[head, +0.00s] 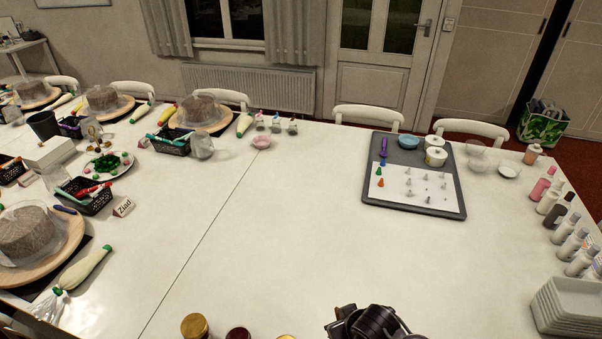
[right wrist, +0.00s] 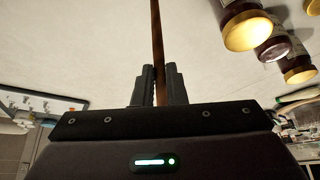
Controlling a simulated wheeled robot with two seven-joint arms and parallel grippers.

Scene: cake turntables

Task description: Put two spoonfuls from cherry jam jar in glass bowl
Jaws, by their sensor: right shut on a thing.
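My right gripper (right wrist: 154,85) is shut on a thin brown stick-like handle (right wrist: 157,30), seen in the right wrist view; its far end is out of frame. In the head view my right gripper (head: 372,322) is at the bottom edge, its fingertips hard to make out. A jar with a dark red top (head: 238,334) is cut off at the bottom edge, left of the gripper. It may be the cherry jam jar, but no label is readable. Clear glass-like bowls (head: 477,147) stand at the back right. My left gripper is not in view.
A gold-lidded jar (head: 195,327) and a yellow-topped jar (head: 287,337) flank the dark red one. A grey tray (head: 410,206) with piping tips lies at centre right. Bottles line the right edge above stacked white trays (head: 570,308). The table's middle is clear.

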